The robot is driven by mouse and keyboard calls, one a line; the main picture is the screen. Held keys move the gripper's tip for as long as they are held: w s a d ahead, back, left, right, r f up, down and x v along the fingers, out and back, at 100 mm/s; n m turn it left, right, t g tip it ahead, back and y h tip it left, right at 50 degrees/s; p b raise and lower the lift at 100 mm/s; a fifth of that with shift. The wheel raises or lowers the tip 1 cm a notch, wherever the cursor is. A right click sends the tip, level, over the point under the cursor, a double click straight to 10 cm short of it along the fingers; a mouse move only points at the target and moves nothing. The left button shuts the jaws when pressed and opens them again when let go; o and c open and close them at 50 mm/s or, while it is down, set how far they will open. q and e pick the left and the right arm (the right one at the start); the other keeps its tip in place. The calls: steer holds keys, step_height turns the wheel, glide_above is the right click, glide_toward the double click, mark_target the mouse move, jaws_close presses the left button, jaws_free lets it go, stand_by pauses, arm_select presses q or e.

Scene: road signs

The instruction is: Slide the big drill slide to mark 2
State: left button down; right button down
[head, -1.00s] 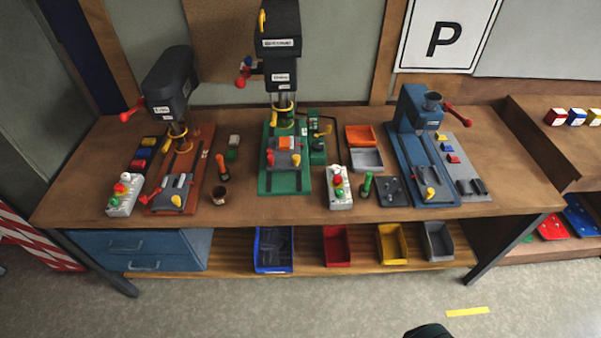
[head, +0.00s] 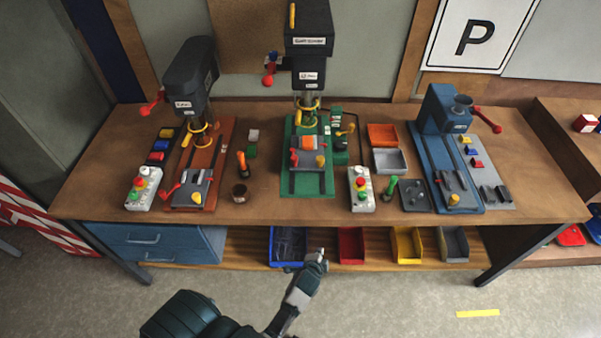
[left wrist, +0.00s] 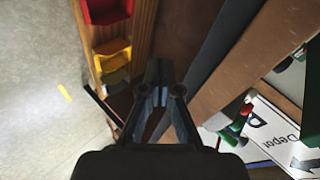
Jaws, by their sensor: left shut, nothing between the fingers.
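The tallest drill (head: 308,75), dark grey, stands at the back middle of the bench on a green base (head: 304,190). On that base sits a grey slide (head: 311,160) with an orange block, a red knob and a yellow knob. The slide is around the middle of the base; the marks are too small to read. My left gripper (head: 318,258) is shut and empty, in front of the bench's front edge, below the green base in the picture. Its fingers (left wrist: 160,75) also show in the left wrist view. My right gripper is not in view.
A smaller drill (head: 190,85) on a red-brown base stands left; a blue machine (head: 440,110) stands right. A button box (head: 361,188) and a green-handled tool (head: 390,187) lie right of the green base. Coloured bins, including a red one (head: 351,245), sit on the lower shelf.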

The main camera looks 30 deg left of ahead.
arm_select(q)
steer(key=w+a+r+t+y, duration=0.1)
steer(key=a+r, duration=0.2)
steer(key=r, duration=0.5)
steer(key=w+a+r+t+y, duration=0.1)
steer(key=a+r+y, duration=0.1)
steer(key=r, duration=0.7)
steer(key=y, duration=0.2)
glide_toward(297, 171)
steer(key=shift+m, duration=0.3)
steer(key=p+x, duration=0.2)
steer(key=x, duration=0.4)
steer(key=shift+w+a, duration=0.2)
steer(key=shift+w, duration=0.15)
